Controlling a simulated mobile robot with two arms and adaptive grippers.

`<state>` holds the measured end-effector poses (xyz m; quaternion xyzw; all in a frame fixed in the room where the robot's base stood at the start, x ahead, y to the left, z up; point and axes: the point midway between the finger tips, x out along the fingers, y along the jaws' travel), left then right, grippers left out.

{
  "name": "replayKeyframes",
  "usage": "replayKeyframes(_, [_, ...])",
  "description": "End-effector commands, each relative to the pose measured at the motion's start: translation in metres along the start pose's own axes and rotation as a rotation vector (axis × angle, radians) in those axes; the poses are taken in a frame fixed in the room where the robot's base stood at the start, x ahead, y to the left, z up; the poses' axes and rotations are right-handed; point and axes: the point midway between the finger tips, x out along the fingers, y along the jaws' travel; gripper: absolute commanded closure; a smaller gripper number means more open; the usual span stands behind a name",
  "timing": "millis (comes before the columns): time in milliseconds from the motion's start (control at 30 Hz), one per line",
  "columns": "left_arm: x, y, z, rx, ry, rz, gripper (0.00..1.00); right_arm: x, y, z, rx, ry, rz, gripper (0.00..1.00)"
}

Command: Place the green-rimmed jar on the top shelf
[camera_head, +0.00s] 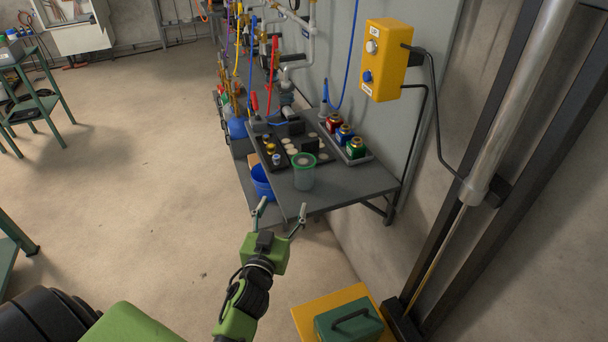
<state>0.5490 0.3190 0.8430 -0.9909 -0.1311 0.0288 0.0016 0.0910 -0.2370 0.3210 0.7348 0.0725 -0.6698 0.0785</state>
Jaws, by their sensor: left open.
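The green-rimmed jar (303,177) stands upright near the front edge of the grey shelf (341,186). It looks translucent with a green rim. My left gripper (281,216) is open and empty, in front of the shelf edge and just below the jar in the picture. Its two fingers point toward the shelf and look apart from the jar. A lower shelf (243,190) shows partly beneath. My right gripper is not in view.
A black tray (268,158) with small parts lies behind the jar. Red, blue and green (356,148) small jars stand in a tray to the right. A blue bucket (262,182) is below left. A yellow control box (385,60) hangs on the wall. Open floor lies left.

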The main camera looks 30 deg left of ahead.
Motion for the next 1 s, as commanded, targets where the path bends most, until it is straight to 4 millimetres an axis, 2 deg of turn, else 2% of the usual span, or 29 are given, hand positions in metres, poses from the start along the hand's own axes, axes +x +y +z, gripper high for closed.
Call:
replayKeyframes(167, [0.011, 0.012, -0.006, -0.008, 0.055, 0.046, 0.37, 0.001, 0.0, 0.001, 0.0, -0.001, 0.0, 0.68])
replayKeyframes(500, [0.073, 0.016, -0.009, -0.008, 0.059, 0.05, 0.37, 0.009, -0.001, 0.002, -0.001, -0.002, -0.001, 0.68])
replayKeyframes(767, [0.094, 0.017, -0.011, -0.008, 0.058, 0.049, 0.37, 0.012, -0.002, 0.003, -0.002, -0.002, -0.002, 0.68])
replayKeyframes(1000, [0.128, 0.023, -0.013, -0.007, 0.058, 0.049, 0.37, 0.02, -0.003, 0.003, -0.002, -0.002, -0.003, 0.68])
